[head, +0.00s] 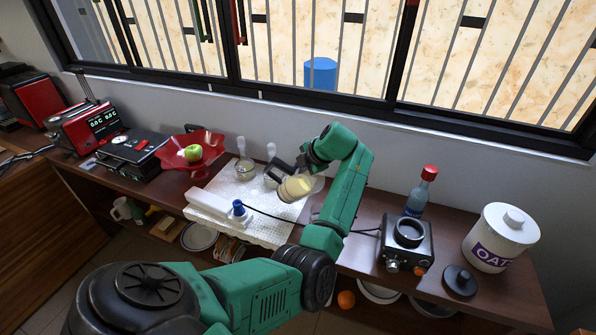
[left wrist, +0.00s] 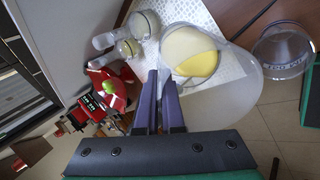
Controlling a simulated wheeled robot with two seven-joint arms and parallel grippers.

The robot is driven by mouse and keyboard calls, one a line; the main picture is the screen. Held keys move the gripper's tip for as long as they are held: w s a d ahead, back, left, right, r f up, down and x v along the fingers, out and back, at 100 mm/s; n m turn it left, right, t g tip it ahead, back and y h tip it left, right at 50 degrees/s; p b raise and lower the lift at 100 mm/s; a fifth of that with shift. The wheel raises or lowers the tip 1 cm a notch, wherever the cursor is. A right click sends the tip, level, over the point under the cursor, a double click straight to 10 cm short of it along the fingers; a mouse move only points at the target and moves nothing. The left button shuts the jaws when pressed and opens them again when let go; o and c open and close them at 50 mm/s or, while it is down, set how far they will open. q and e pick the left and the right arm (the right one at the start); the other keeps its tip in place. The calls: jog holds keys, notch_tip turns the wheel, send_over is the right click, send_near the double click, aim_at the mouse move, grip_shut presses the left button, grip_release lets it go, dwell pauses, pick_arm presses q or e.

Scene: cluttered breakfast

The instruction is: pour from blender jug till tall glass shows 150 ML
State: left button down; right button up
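The blender jug (head: 295,188) is clear with pale yellow contents. It is tilted and close against my left gripper (head: 304,172), above the back of the counter. In the left wrist view the jug (left wrist: 192,52) is just beyond the nearly closed fingers of my left gripper (left wrist: 160,78), which appear to grip its side; the exact contact is hidden. A clear vessel (left wrist: 282,50) with a dark marking shows at the right of the left wrist view. I cannot pick out the tall glass in the head view. My right gripper is out of view.
A white textured mat (head: 222,182) holds small glass vessels and a white appliance with a blue knob (head: 238,208). A red bowl (head: 190,150) with a green apple stands left. A blender base (head: 405,243), a bottle (head: 418,195) and an oats canister (head: 497,238) stand right.

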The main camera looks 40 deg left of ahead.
pick_arm(q)
jog(key=shift+f+b, duration=0.15)
jog(key=shift+b, duration=0.25)
jog(key=shift+d+r+y+b, duration=0.2)
jog(key=shift+r+y+b, duration=0.15)
jog(key=shift+y+b, duration=0.6)
jog(key=shift+d+r+y+b, duration=0.25)
jog(key=shift+y+b, duration=0.2)
jog(key=shift+b, duration=0.85)
jog(key=shift+s+d+r+t+y+b, duration=0.15)
jog(key=shift+t+y+b, duration=0.25)
jog(key=shift+b, duration=0.85)
jog(key=shift+r, duration=0.1)
jog(key=shift+d+f+y+b, duration=0.2)
jog(key=shift+f+y+b, duration=0.15)
jog(key=shift+b, duration=0.65)
